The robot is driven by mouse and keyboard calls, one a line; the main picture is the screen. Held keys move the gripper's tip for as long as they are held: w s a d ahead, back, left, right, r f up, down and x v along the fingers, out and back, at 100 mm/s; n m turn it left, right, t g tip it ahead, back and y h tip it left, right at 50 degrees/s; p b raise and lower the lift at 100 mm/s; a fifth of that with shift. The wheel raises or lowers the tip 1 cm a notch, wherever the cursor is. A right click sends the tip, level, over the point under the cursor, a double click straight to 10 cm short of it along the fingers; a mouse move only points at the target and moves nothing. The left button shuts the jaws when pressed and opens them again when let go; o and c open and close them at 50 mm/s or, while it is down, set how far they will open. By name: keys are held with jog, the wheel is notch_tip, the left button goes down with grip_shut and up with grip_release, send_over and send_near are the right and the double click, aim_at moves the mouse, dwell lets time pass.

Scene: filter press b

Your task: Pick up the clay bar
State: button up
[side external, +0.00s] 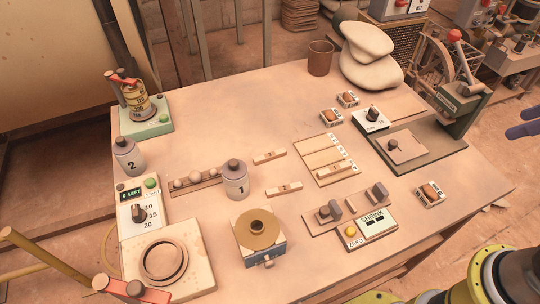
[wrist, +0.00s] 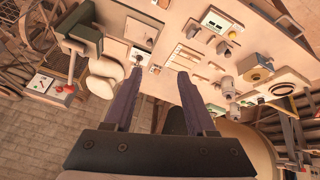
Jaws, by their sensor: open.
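Three pale clay-coloured bars with small dark marks show in the side view. One bar (side external: 270,156) lies on the table left of the slotted board, a second bar (side external: 284,188) lies nearer the camera, and a third bar (side external: 334,171) lies on the slotted board (side external: 318,150). I cannot tell which of them is the task's clay bar. My gripper (side external: 522,124) shows only as purple fingertips at the right edge, beyond the table and far from the bars. In the wrist view my gripper (wrist: 158,78) is open and empty, its fingers wide apart.
Stacked stones (side external: 370,55) and a brown cup (side external: 320,57) stand at the back. A green-framed press (side external: 460,98) stands at the right. Two numbered weights (side external: 236,182), a shrink gauge (side external: 372,226) and a turntable block (side external: 258,232) stand around the bars. The table's back middle is clear.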

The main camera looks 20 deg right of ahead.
jog(key=w+a+r+n+g, duration=0.1)
jog(key=w+a+r+n, duration=0.3)
jog(key=w, duration=0.6)
jog(key=w+a+r+n+g, duration=0.1)
jog(key=w+a+r+n, duration=0.25)
jog(key=w, duration=0.65)
jog(key=n+g, duration=0.4)
jog(key=n, duration=0.3)
send_over(268, 155)
jog(key=f, duration=3.2)
jog(key=shift+s+a+f, duration=0.15)
jog(key=shift+s+a, duration=0.15)
jog(key=shift+w+d+f, duration=0.15)
jog(key=shift+d+f, duration=0.05)
jog(key=shift+f, duration=1.35)
jog(key=shift+w+d+f, duration=0.1)
jog(key=shift+d+f, duration=0.05)
jog(key=shift+f, duration=1.4)
